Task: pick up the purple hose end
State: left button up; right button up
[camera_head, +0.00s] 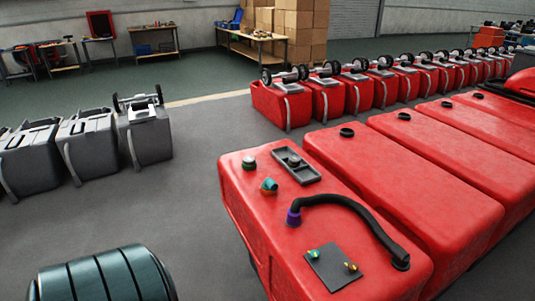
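The purple hose end (293,217) is a short purple collar at the left end of a black hose (352,205). It rests at or just above the top of the nearest red tank (330,257); contact is not clear. The hose arches right and runs down to a black fitting (401,262) on the same tank. Neither of my grippers shows in this view.
A dark plate (328,270) with two small brass-and-green fittings lies in front of the hose. A grey tray (296,166) and a round cap (248,163) sit behind. More red tanks stand close on the right. A dark ribbed cylinder (102,278) is at lower left.

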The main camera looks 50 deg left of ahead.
aim_at(293, 218)
jog(key=u, duration=1.3)
